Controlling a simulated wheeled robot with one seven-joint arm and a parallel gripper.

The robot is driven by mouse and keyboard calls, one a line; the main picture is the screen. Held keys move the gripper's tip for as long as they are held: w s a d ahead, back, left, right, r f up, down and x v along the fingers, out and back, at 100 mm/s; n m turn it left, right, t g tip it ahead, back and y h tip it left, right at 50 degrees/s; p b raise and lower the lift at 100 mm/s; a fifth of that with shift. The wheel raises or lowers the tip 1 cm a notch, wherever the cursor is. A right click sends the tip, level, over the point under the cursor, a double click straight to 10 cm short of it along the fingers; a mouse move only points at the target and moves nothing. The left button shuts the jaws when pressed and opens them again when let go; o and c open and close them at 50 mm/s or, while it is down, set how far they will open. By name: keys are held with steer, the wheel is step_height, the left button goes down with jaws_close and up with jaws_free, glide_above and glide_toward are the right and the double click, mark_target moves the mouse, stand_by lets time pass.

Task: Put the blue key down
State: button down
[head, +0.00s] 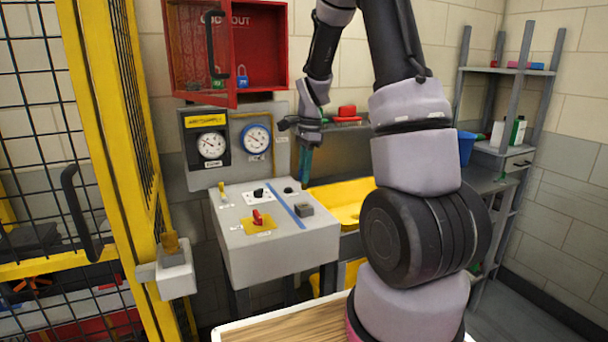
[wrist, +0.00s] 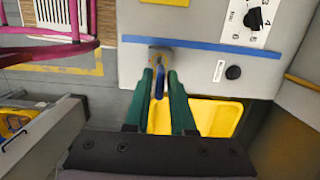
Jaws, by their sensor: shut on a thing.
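My gripper (head: 304,175) hangs fingers-down over the back right of the grey control console (head: 275,262). In the wrist view its two green fingers (wrist: 161,78) are shut on the blue key (wrist: 159,84), which shows as a narrow blue strip between them. Just beyond the key is a small grey block (wrist: 161,54) beside the console's blue stripe (wrist: 205,45). In the head view that block (head: 304,209) stands right of the stripe. I cannot tell whether the key touches anything. The key is not distinguishable in the head view.
A yellow bin (head: 345,197) lies behind and right of the console; it also shows below my fingers in the wrist view (wrist: 215,115). A red lockout cabinet (head: 262,45) with its door open hangs above two gauges. A yellow mesh fence (head: 110,130) stands left.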

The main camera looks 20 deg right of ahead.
steer(key=w+f+n, duration=0.1)
steer(key=w+n, duration=0.1)
steer(key=n, duration=0.3)
steer(key=w+f+n, duration=0.2)
steer(key=n, duration=0.2)
steer(key=w+a+f+n+g+h, duration=0.1)
steer(key=w+f+n, duration=0.1)
steer(key=n, duration=0.3)
steer(key=shift+f+n, duration=0.25)
steer(key=shift+n, duration=0.05)
steer(key=shift+w+a+f+n, duration=0.1)
steer(key=shift+w+f+n, duration=0.15)
steer(key=shift+n, duration=0.4)
steer(key=shift+w+f+n, duration=0.15)
steer(key=shift+f+n, duration=0.05)
steer(key=shift+n, duration=0.45)
